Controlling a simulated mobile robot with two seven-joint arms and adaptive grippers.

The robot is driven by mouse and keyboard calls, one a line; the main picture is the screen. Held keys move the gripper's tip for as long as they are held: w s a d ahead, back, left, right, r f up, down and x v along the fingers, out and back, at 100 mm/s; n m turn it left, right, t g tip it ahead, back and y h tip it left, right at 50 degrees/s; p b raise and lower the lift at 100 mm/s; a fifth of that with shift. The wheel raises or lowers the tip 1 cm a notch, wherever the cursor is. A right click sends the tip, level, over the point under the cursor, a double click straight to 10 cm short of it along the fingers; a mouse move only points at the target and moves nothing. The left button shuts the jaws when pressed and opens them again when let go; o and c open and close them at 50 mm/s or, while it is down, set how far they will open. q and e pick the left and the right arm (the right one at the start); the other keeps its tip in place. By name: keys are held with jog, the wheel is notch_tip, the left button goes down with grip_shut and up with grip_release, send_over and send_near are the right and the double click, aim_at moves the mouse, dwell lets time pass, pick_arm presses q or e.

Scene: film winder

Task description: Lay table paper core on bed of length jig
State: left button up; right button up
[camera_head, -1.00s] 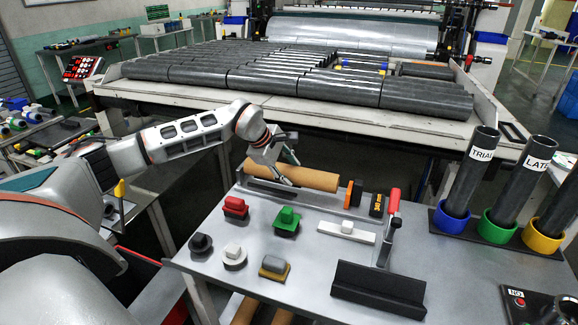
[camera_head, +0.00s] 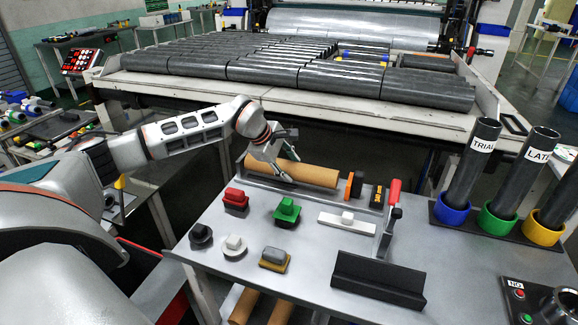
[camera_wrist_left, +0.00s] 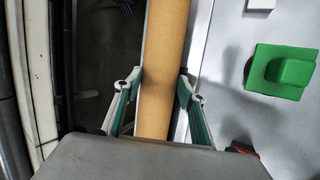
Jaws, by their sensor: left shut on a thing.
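The paper core (camera_head: 318,175) is a plain brown tube lying lengthwise along the back edge of the grey table, at the length jig (camera_head: 262,184). The jig is a long grey metal bed with an orange and black stop (camera_head: 354,186) near the core's right end. My left gripper (camera_head: 288,176) reaches over from the left and is shut on the core around its middle. In the left wrist view the fingers (camera_wrist_left: 163,80) sit on either side of the core (camera_wrist_left: 166,30). I cannot tell whether the core touches the bed. My right gripper is out of view.
Red (camera_head: 235,198), green (camera_head: 287,209) and other small blocks stand on the table in front of the jig. Dark tubes stand in coloured cups (camera_head: 452,207) at right.

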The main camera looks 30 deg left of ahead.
pick_arm(q)
jog(key=shift+f, duration=0.55)
jog(key=shift+s+f+b, duration=0.1)
jog(key=shift+f+b, duration=0.2)
jog(key=shift+b, duration=0.05)
jog(key=o, duration=1.5)
jog(key=shift+f, duration=0.1)
jog(key=shift+o, duration=0.2)
jog(key=shift+s+a+r, duration=0.15)
jog(key=shift+r, duration=0.35)
jog(key=v, duration=1.1)
